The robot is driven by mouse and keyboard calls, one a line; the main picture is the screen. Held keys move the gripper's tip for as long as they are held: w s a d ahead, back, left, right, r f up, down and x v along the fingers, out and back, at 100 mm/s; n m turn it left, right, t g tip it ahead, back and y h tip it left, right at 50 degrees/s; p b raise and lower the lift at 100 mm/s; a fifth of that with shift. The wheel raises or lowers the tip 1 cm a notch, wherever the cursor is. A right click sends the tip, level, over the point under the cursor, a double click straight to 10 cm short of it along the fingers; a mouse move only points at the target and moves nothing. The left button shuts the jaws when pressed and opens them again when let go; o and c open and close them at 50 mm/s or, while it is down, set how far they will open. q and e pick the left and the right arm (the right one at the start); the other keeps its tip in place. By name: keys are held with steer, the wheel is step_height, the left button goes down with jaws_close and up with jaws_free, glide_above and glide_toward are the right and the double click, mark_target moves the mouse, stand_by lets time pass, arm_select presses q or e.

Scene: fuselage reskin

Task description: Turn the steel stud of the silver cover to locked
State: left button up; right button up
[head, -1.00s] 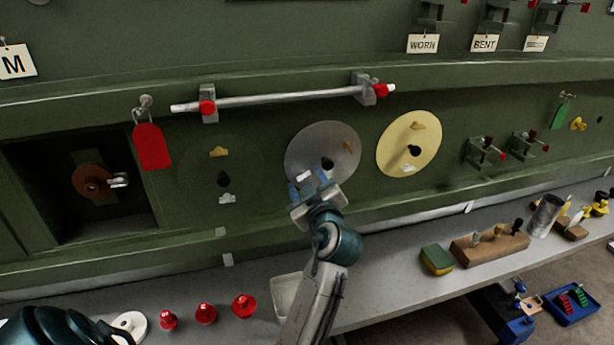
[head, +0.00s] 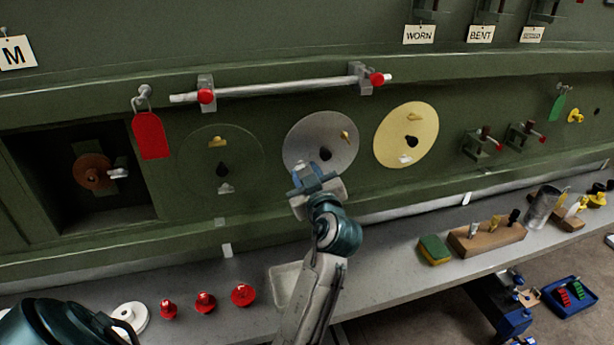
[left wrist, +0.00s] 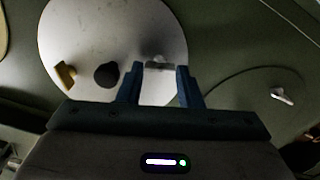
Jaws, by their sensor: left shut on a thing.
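The silver cover (head: 320,132) is a round disc on the green fuselage wall, with a brass stud (head: 345,136) at its upper right and a black knob (head: 325,154) near its middle. My left gripper (head: 312,172) is at the disc's lower edge and hides the steel stud in the head view. In the left wrist view the steel stud (left wrist: 158,65) sits between the two blue fingertips of my left gripper (left wrist: 160,72), which is shut on it. Its exact turn angle is hard to tell. My right gripper is not in view.
A yellow cover (head: 420,128) is to the right and a green cover (head: 222,157) to the left. A rod (head: 285,88) runs above the silver cover. A red tag (head: 150,136) hangs at left. Red plugs (head: 205,303) and a sponge (head: 435,250) sit on the ledge below.

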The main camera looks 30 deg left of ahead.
arm_select(q)
steer(key=m, duration=0.3)
steer(key=shift+m, duration=0.3)
steer(key=m, duration=0.3)
steer(key=shift+m+p, duration=0.3)
steer(key=m+p, duration=0.1)
steer(key=m, duration=0.1)
steer(key=shift+r+m, duration=0.1)
steer(key=shift+m, duration=0.2)
steer(key=m+p, duration=0.1)
steer(key=m, duration=0.2)
steer(key=shift+p, duration=0.35)
steer(key=shift+m+p, duration=0.6)
steer(key=shift+m, duration=0.8)
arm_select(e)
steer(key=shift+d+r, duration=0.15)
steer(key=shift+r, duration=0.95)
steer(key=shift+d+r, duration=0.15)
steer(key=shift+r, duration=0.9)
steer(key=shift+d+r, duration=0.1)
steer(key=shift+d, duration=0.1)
